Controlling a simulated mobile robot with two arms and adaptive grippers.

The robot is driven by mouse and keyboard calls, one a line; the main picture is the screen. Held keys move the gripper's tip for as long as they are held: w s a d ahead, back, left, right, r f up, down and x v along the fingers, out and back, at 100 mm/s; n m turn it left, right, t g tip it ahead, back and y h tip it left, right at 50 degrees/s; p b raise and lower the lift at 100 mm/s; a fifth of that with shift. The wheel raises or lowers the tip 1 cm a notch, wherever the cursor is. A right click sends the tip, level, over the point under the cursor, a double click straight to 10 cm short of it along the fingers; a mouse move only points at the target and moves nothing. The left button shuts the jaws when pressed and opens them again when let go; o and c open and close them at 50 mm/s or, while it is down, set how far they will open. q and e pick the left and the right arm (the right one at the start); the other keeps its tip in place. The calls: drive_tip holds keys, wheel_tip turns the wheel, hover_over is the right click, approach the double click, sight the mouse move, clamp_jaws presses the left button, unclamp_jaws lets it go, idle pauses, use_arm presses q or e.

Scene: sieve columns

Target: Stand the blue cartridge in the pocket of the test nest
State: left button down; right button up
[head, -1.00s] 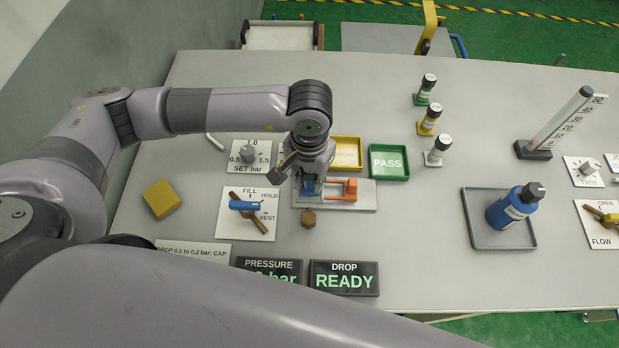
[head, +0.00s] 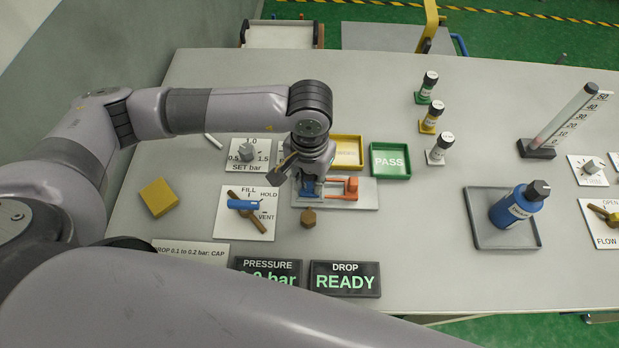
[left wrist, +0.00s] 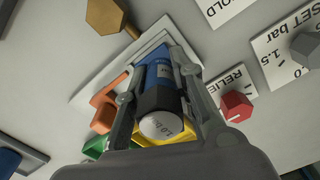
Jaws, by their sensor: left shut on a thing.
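The blue cartridge (left wrist: 163,82) is between the fingers of my left gripper (left wrist: 160,110) in the left wrist view, with its dark cap and white label end toward the camera. My left gripper (head: 312,180) is shut on it, over the left part of the test nest (head: 366,195), a pale plate with an orange clamp (head: 350,186). The cartridge's far end is at a blue part of the nest; whether it is seated in the pocket is hidden. My right gripper is not in view.
Green (head: 424,95), yellow (head: 428,123) and white (head: 437,153) cartridges stand behind, right of the nest. A green PASS tray (head: 408,174) and a yellow tray (head: 359,150) lie behind it. A brown hexagonal knob (head: 308,218) is in front.

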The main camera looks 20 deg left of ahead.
use_arm(q)
drive_tip(key=shift+f+b, duration=0.35)
drive_tip(key=shift+b, duration=0.1)
drive_tip(key=c, duration=1.3)
unclamp_jaws()
wheel_tip(320, 180, up, 12)
drive_tip(key=shift+r, duration=0.1)
